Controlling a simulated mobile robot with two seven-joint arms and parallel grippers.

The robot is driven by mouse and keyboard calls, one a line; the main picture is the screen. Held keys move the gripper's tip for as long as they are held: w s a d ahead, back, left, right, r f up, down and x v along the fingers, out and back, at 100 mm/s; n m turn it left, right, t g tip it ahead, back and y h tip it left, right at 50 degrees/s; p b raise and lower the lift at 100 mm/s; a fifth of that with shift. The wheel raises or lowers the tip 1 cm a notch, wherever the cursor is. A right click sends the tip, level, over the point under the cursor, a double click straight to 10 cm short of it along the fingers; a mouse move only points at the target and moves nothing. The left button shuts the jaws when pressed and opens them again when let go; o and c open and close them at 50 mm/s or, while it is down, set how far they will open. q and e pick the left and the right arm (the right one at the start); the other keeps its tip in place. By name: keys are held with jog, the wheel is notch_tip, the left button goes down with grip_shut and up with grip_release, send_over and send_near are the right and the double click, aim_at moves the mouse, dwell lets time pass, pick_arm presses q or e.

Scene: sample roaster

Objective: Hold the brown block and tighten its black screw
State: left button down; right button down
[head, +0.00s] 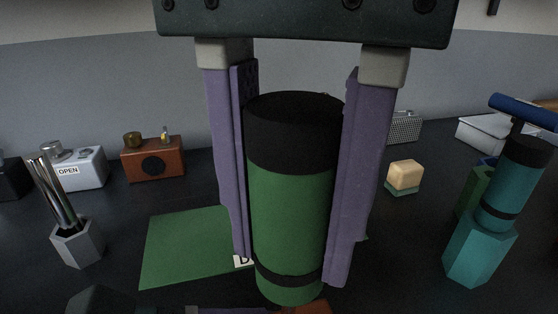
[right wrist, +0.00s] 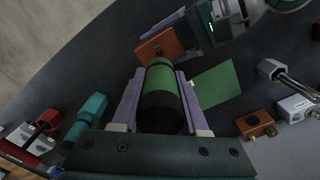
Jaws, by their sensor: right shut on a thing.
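My right gripper (head: 290,265) has its two purple fingers shut on the green cylinder (head: 290,215), a thick upright handle with a black top and a dark band near its lower end. It also shows in the right wrist view (right wrist: 162,85). The brown block (right wrist: 160,46) is beyond the cylinder's far end in the right wrist view; only a sliver shows at the head view's bottom edge. My left gripper (right wrist: 175,35) has purple fingers beside this block; its grip is unclear. The black screw is hidden, and I cannot tell whether the cylinder touches the block.
A green mat (head: 185,245) lies behind the cylinder. A grey hexagonal holder (head: 77,245) with metal rods stands left. A teal hexagonal holder (head: 480,250) with a teal tool is right.

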aim_at(296, 105)
jog(key=shift+f+n, duration=0.15)
jog(key=shift+n, duration=0.55)
jog(key=shift+r, duration=1.2)
jog(key=shift+r, duration=2.55)
pick_arm(q)
grip_release()
